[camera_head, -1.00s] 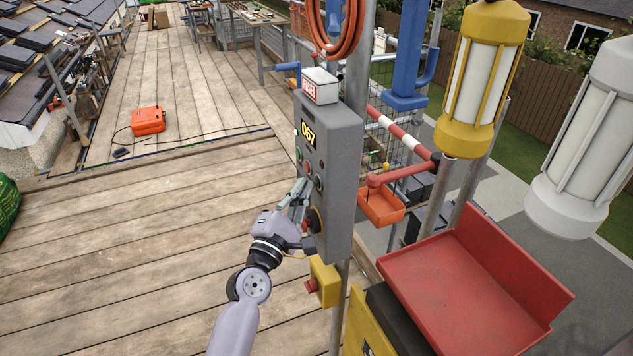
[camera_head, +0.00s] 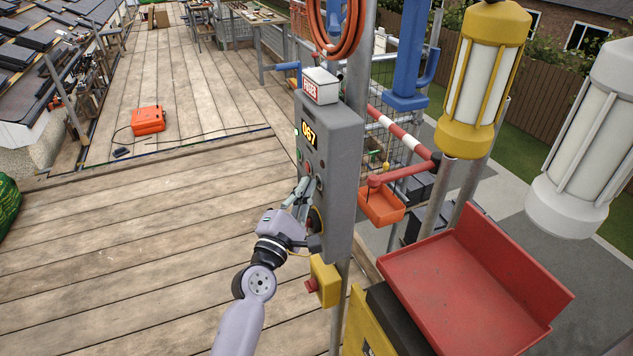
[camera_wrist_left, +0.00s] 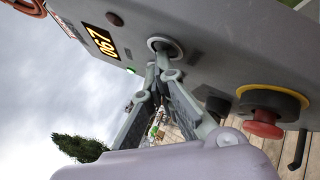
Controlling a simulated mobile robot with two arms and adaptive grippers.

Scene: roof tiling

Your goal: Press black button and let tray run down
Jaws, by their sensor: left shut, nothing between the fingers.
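The grey control box (camera_head: 337,175) stands on a post and shows a lit "067". In the left wrist view, a round button with a pale ring (camera_wrist_left: 164,44) has my left fingertips at or very near its face. Its centre is partly covered, and I cannot tell whether it is pressed. A dark knob (camera_wrist_left: 218,104) and a red mushroom button on a yellow ring (camera_wrist_left: 264,124) sit further along the same face. My left gripper (camera_head: 303,184) is shut and empty. A red tray (camera_head: 470,285) is at the lower right. My right gripper is not in view.
A yellow box with a red button (camera_head: 325,283) is below the control box. A small orange tray (camera_head: 382,208) hangs behind it near a red-and-white bar (camera_head: 400,131). An orange case (camera_head: 148,119) lies on the wooden deck, which is mostly clear on the left.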

